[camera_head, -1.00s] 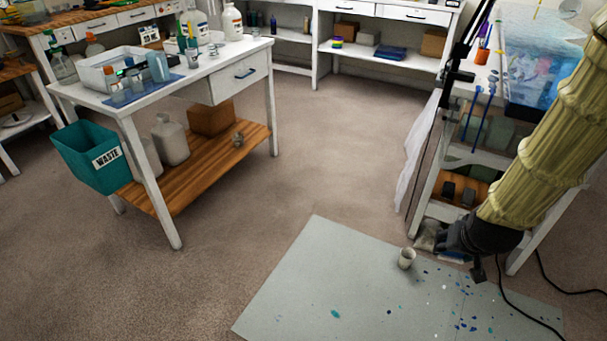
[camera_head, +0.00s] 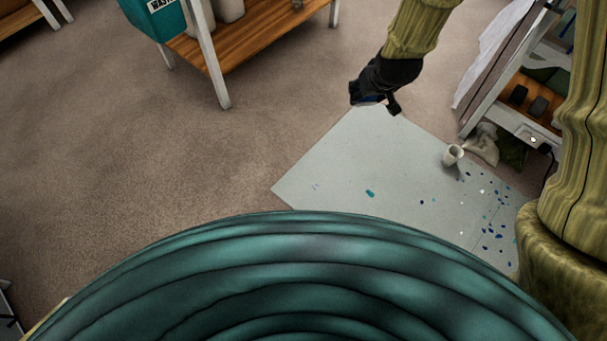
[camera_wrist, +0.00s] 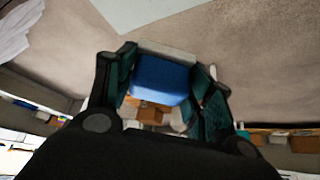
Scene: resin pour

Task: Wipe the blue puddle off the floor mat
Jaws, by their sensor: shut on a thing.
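The pale grey floor mat (camera_head: 330,170) lies on the carpet, its near part hidden behind my own body. Small blue and teal spots dot its right side; a teal spot (camera_head: 370,193) lies near its middle. I see no single large blue puddle on the visible part. My gripper (camera_head: 372,102) is above the mat's far corner, off the floor. In the wrist view, its fingers are shut on a blue block with a pale layer (camera_wrist: 160,80), which looks like a sponge.
A white cup (camera_head: 453,155) stands at the mat's right edge, beside a crumpled pale cloth or bag (camera_head: 484,146). A shelf unit (camera_head: 500,85) stands at the right. A worktable (camera_head: 214,60) with a teal waste bin (camera_head: 155,18) is at upper left. Carpet left of the mat is clear.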

